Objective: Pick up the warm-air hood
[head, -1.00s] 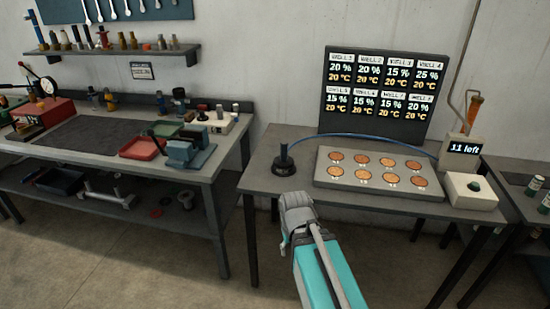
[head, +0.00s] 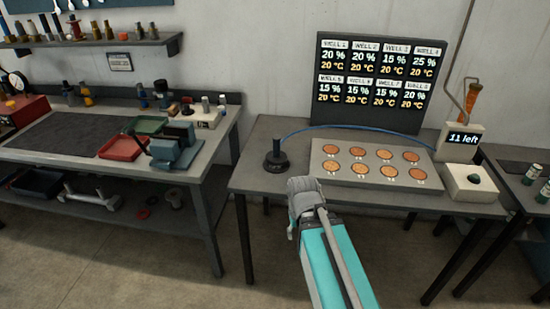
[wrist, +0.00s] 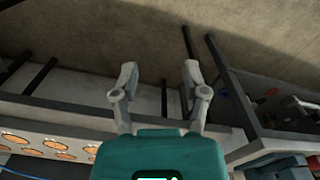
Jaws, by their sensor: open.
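The warm-air hood looks to be the small black round-based piece with an upright handle (head: 277,160). It stands upright on the left part of the grey table (head: 255,185), with a thin blue hose running from it to the right. My gripper (head: 303,187) is in front of the table's front edge, to the right of the hood and nearer to me, apart from it. In the wrist view my gripper (wrist: 160,75) has its two fingers spread with nothing between them. The hood does not show in the wrist view.
A plate with several copper-coloured wells (head: 325,170) lies right of the hood. Behind it stands a display board (head: 372,120). A cluttered workbench (head: 205,165) stands left, across a gap.

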